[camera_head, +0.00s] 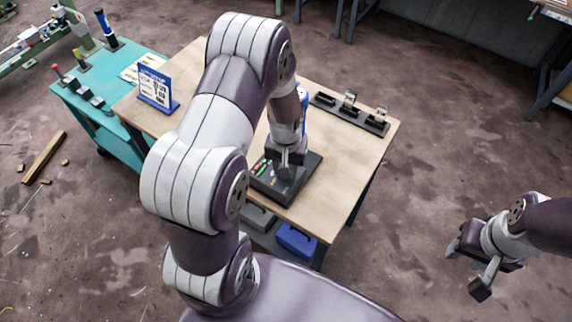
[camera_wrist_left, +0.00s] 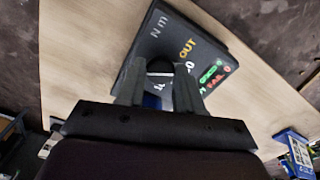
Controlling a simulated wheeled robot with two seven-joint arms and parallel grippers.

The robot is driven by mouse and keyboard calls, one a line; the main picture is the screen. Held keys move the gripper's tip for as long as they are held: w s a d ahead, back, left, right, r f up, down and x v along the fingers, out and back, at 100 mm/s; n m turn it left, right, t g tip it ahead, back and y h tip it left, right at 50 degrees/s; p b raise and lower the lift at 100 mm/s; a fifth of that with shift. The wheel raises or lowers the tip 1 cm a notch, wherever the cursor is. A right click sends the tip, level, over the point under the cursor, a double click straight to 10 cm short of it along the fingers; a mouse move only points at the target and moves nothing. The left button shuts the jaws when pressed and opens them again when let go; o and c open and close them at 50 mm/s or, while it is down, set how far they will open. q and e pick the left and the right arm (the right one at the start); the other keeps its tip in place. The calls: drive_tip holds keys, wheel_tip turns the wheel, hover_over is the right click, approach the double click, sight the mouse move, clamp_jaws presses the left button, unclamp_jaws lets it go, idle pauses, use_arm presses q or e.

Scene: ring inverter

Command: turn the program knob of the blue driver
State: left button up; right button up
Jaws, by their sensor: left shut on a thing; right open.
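My left gripper (camera_head: 287,158) is low over a black tester box (camera_head: 305,172) on the wooden table. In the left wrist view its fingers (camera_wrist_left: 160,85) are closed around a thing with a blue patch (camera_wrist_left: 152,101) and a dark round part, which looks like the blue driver. The fingers and palm hide most of it, and I cannot make out its program knob. The tester box (camera_wrist_left: 175,35) there shows "Nm", "OUT" and green and red lettering. My right gripper (camera_head: 468,268) is open and empty, off the table at the right.
A black rack (camera_head: 340,115) lies at the table's far right. A blue-framed sign (camera_head: 157,88) stands at the left. A teal cart (camera_head: 85,92) beyond holds a tall blue-handled thing (camera_head: 105,25). A blue bin (camera_head: 297,241) sits below the table. Bare tabletop (camera_head: 345,165) lies right of the tester.

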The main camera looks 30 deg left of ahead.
use_arm(q)
drive_tip(key=shift+m, duration=0.5)
drive_tip(key=o, duration=1)
drive_tip(key=shift+o, duration=0.2)
wheel_tip(320, 180, up, 13)
drive_tip(key=b, duration=0.1)
drive_tip(key=shift+b, duration=0.3)
drive_tip(key=shift+f, duration=0.15)
